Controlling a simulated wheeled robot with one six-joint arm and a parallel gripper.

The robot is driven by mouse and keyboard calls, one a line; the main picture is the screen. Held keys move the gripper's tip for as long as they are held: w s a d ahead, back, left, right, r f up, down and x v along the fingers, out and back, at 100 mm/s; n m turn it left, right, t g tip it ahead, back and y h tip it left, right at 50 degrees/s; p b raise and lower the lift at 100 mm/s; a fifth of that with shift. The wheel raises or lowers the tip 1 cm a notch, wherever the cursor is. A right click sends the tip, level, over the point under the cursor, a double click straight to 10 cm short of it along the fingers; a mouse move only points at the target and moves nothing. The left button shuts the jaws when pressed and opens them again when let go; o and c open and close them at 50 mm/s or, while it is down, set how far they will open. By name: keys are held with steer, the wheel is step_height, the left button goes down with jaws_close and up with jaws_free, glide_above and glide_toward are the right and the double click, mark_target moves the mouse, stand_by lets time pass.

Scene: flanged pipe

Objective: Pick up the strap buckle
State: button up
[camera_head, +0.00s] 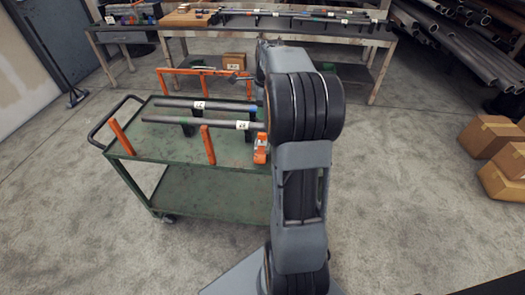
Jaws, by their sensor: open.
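An orange piece that looks like the strap buckle (260,149) is on the green cart, at the right end of the near pipe (218,124). My arm partly hides its right side.
The green cart (185,150) carries two grey pipes, orange posts (208,146) and an orange far rail. A workbench (215,30) with pipes stands behind. Cardboard boxes (488,135) and a pipe rack (490,50) are at right. Floor between is clear.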

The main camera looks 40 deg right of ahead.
mark_target(262, 133)
steer(key=shift+m, duration=0.9)
steer(key=f, duration=0.3)
steer(key=d+f, duration=0.1)
steer(key=f, duration=0.2)
steer(key=w+f+b, duration=0.1)
steer(key=f, duration=0.2)
steer(key=shift+d+f, duration=0.1)
steer(key=shift+d, duration=0.15)
steer(key=shift+w+a+f+b, duration=0.1)
steer(key=shift+a+f, duration=0.05)
steer(key=shift+f, duration=0.85)
steer(key=shift+w+a+f+b, duration=0.1)
steer(key=shift+f, duration=0.85)
steer(key=shift+w+a+f+b, duration=0.1)
steer(key=shift+a+f, duration=0.05)
steer(key=shift+f, duration=0.85)
steer(key=c, duration=0.7)
steer(key=shift+c, duration=0.3)
steer(key=shift+r, duration=0.15)
